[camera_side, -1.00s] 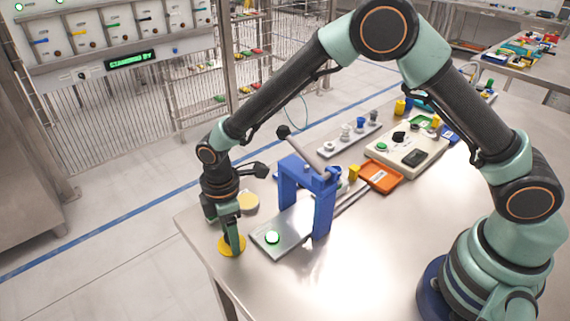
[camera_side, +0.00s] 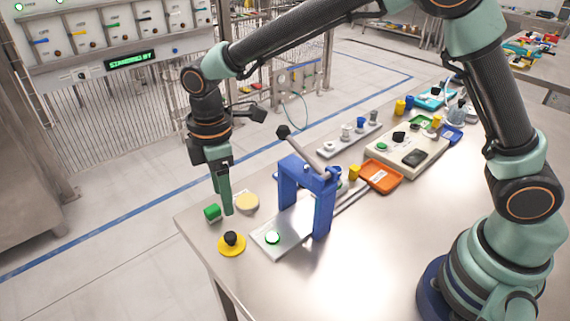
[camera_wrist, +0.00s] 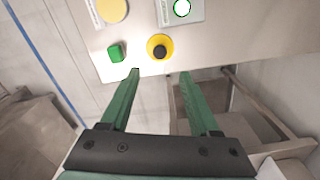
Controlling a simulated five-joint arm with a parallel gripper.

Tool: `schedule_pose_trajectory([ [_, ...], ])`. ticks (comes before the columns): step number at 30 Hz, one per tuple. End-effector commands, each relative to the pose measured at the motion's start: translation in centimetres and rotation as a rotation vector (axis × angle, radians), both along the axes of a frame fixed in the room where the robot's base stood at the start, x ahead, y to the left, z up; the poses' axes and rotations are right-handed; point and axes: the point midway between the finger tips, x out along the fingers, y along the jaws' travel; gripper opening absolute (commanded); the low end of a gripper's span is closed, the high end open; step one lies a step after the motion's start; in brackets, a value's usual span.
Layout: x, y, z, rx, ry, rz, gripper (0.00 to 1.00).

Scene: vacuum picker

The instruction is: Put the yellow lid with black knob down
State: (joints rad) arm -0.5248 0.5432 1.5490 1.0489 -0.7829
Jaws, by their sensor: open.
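The yellow lid with black knob (camera_side: 232,245) lies flat on the steel table near its left front corner, knob up. It also shows in the wrist view (camera_wrist: 160,47), just beyond the fingertips and between their lines. My gripper (camera_side: 224,207) is above the lid and apart from it. In the wrist view my gripper (camera_wrist: 160,72) has its two green fingers spread wide with nothing between them.
A green block (camera_side: 212,213) and a pale yellow disc (camera_side: 247,203) lie close to the lid. A blue press frame (camera_side: 311,190) with a long lever stands to the right on a grey plate (camera_side: 268,249). The table's front right is clear.

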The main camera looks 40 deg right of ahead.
Motion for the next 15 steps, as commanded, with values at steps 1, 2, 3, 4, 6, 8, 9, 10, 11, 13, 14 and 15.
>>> schedule_pose_trajectory([
  [1, 0.0, -0.1, 0.4, 0.002, -0.004, -0.006, 0.62],
  [2, 0.0, -0.3, 0.7, 0.004, -0.006, -0.014, 0.62],
  [3, 0.0, -0.7, 1.2, 0.007, -0.012, -0.031, 0.62],
  [4, 0.1, -1.1, 1.6, 0.011, -0.018, -0.05, 0.62],
  [6, 0.0, -2.6, 3.0, 0.024, -0.041, -0.114, 0.62],
  [8, -0.1, -4.2, 4.5, 0.039, -0.065, -0.188, 0.62],
  [9, -0.3, -5.4, 5.6, 0.052, -0.085, -0.245, 0.62],
  [10, -0.5, -6.3, 6.3, 0.06, -0.099, -0.288, 0.62],
  [11, -0.8, -7.3, 7.0, 0.069, -0.113, -0.332, 0.62],
  [13, -1.6, -9.4, 8.5, 0.091, -0.143, -0.434, 0.62],
  [14, -2.0, -10.4, 9.0, 0.101, -0.157, -0.478, 0.62],
  [15, -2.5, -11.5, 9.7, 0.114, -0.177, -0.536, 0.62],
])
